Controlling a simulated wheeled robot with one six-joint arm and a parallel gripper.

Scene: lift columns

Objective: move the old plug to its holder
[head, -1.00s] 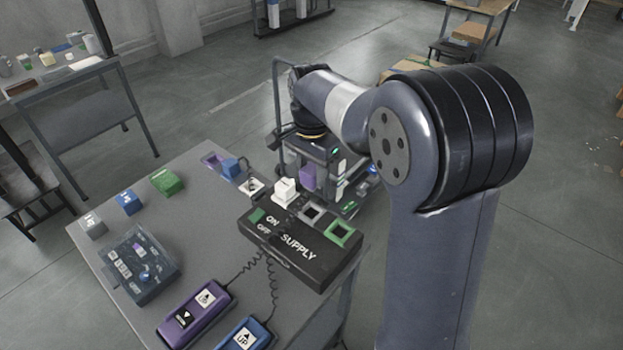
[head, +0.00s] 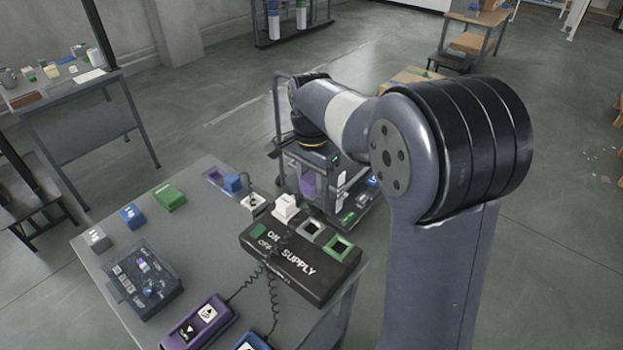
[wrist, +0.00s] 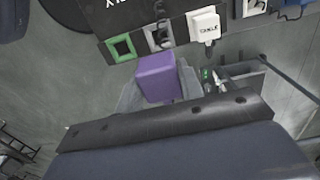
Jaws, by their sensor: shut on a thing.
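A purple plug (wrist: 157,78) is held between the grey fingers of my gripper (wrist: 158,90) in the wrist view. In the head view the purple plug (head: 308,185) hangs below my wrist, beyond the table's far edge, clear of the supply box. A purple-edged recess (head: 213,176) is at the table's far corner, with a blue plug (head: 232,183) beside or partly over it. It may be the holder; no label is legible. My arm hides part of the area around the gripper.
The black supply box (head: 300,262) has a white plug (head: 286,206) in one socket, plus a grey socket (wrist: 157,37) and a green socket (wrist: 121,46). Purple (head: 197,322) and blue handsets lie in front, with coiled cords. Green, blue and grey blocks sit at left.

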